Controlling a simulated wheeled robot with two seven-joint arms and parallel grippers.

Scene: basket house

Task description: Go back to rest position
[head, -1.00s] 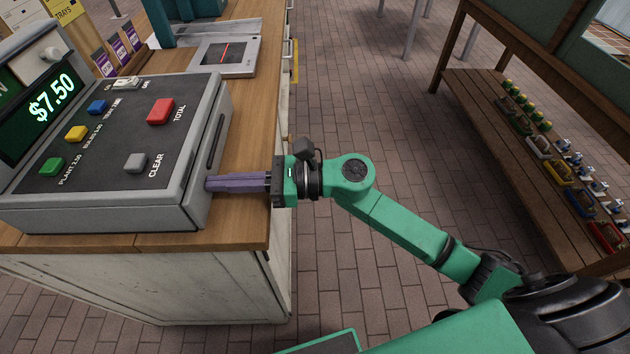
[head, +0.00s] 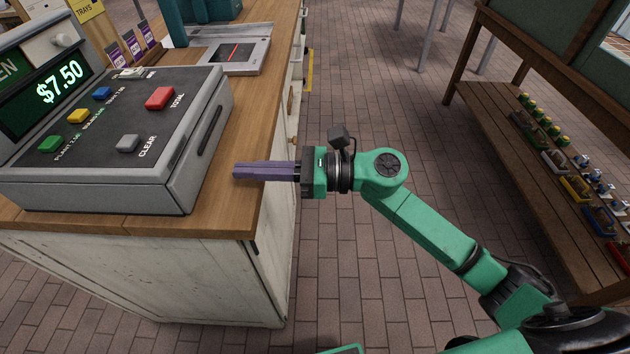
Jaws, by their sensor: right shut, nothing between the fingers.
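My right gripper (head: 240,171) has purple fingers, shut and empty. It points left over the right edge of the wooden counter (head: 225,215), and its fingertips are a short gap from the cash register (head: 190,165). My green right arm reaches in from the lower right, bent at the wrist. The register's display reads $7.50, and it has coloured buttons, among them a red one (head: 160,98) labelled TOTAL and a grey one (head: 127,143) labelled CLEAR. My left gripper is not in view.
A flat grey scanner (head: 235,57) with a red line lies behind the register. A wooden shelf (head: 530,165) with several small plants and coloured items stands at the right. The brick floor (head: 370,80) between counter and shelf is open.

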